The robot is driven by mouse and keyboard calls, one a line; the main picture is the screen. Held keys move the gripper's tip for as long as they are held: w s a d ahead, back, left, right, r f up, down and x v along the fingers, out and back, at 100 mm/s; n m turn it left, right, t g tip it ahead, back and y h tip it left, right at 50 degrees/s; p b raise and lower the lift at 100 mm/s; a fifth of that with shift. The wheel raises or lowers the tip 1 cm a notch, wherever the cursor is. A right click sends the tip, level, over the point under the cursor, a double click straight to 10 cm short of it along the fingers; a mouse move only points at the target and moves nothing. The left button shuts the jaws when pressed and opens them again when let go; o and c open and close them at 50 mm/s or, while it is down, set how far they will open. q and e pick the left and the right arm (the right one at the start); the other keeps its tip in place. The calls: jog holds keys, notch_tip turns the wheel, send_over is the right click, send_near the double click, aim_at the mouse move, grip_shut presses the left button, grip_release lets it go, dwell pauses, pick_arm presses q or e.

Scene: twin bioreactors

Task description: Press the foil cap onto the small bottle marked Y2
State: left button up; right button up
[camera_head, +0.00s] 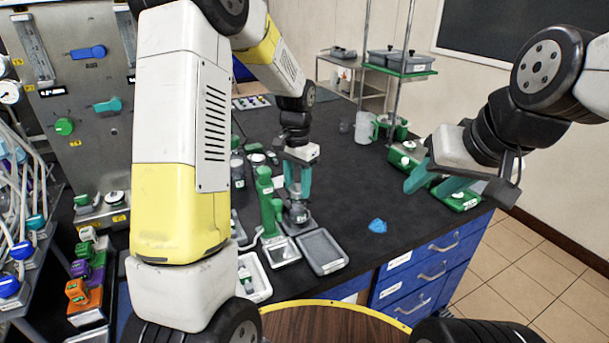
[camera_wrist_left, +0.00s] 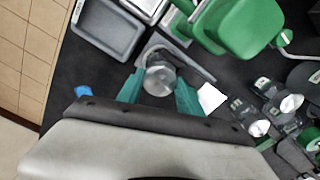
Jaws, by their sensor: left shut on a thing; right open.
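My left gripper (camera_head: 298,182) points down over the black bench. In the left wrist view its teal fingers (camera_wrist_left: 159,92) are shut on a round silver foil cap (camera_wrist_left: 158,78). The cap sits at a dark grey stand (camera_head: 297,217) beside a green device; whether it rests on a bottle there is hidden. I cannot read a Y2 mark on any bottle. Small bottles with silver tops (camera_wrist_left: 290,103) stand to the right in the wrist view. My right gripper (camera_head: 434,182) is open and empty above the bench's right side.
A green device (camera_head: 267,200), a grey tray (camera_head: 322,252) and a white tray (camera_head: 257,283) crowd the left gripper. A crumpled blue item (camera_head: 377,226) lies to the right. Green-based equipment (camera_head: 457,197) stands below the right gripper. The bench middle is clear.

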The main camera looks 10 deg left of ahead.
dwell(0.4)
pick_arm(q)
jog(key=o, duration=1.8)
jog(key=shift+o, duration=0.2)
jog(key=shift+r, duration=0.1)
jog(key=shift+r, duration=3.4)
grip_shut()
jog(key=shift+f, duration=0.4)
